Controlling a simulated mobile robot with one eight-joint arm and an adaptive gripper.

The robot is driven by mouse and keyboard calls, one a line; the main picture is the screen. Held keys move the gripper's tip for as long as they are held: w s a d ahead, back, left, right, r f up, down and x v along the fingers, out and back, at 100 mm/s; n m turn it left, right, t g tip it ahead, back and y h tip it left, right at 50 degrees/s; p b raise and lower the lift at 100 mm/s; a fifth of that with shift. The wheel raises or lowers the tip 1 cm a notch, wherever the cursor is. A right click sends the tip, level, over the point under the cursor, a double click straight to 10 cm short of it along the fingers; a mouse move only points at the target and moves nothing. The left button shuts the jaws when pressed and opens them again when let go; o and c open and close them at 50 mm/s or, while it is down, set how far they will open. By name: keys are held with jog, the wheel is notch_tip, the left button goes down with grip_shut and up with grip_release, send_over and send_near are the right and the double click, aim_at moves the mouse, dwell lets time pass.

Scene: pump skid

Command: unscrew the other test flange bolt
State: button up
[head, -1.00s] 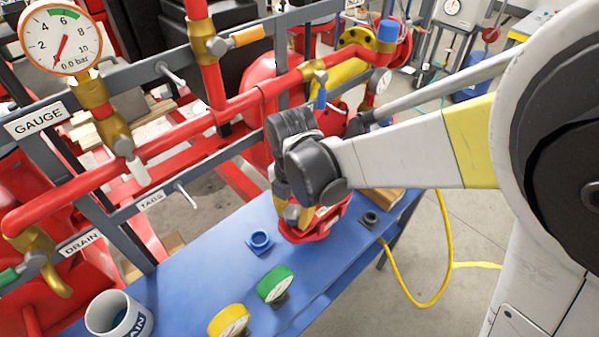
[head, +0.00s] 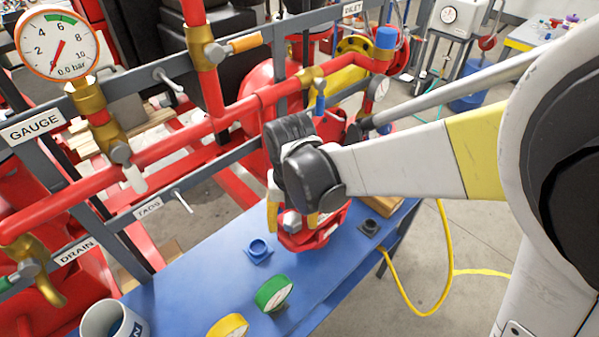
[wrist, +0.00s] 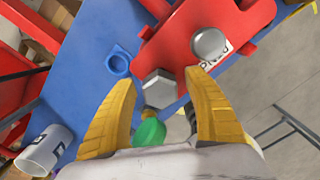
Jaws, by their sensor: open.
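The red test flange (head: 322,236) stands on the blue bench, and the wrist view shows it at the top (wrist: 178,45). Two grey bolt heads show on it in the wrist view: a hex head (wrist: 160,88) at its near left edge, and a rounder-looking one (wrist: 210,44) further right. My gripper (wrist: 160,76) is open, with its yellow fingers on either side of the near hex head and apart from it. In the head view my gripper (head: 292,222) is over the flange's left part, with a grey bolt head (head: 292,221) between the fingers. The bolt shanks are hidden.
A dark square fitting (head: 371,227) is right of the flange. Red pipework (head: 160,146) runs behind.

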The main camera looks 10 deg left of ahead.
notch_tip(320, 180, up, 12)
dwell(0.5)
dwell(0.5)
jog(key=s+d+n+t, duration=0.2)
jog(key=d+n+t, duration=0.1)
jog(key=d+n, duration=0.9)
jog(key=s+d+n+t+b, duration=0.1)
jog(key=s+d+n+t, duration=0.2)
jog(key=d+n, duration=1)
jog(key=n+t, duration=0.1)
jog(key=n, duration=0.7)
jog(key=shift+s+d, duration=0.2)
jog(key=shift+s, duration=0.15)
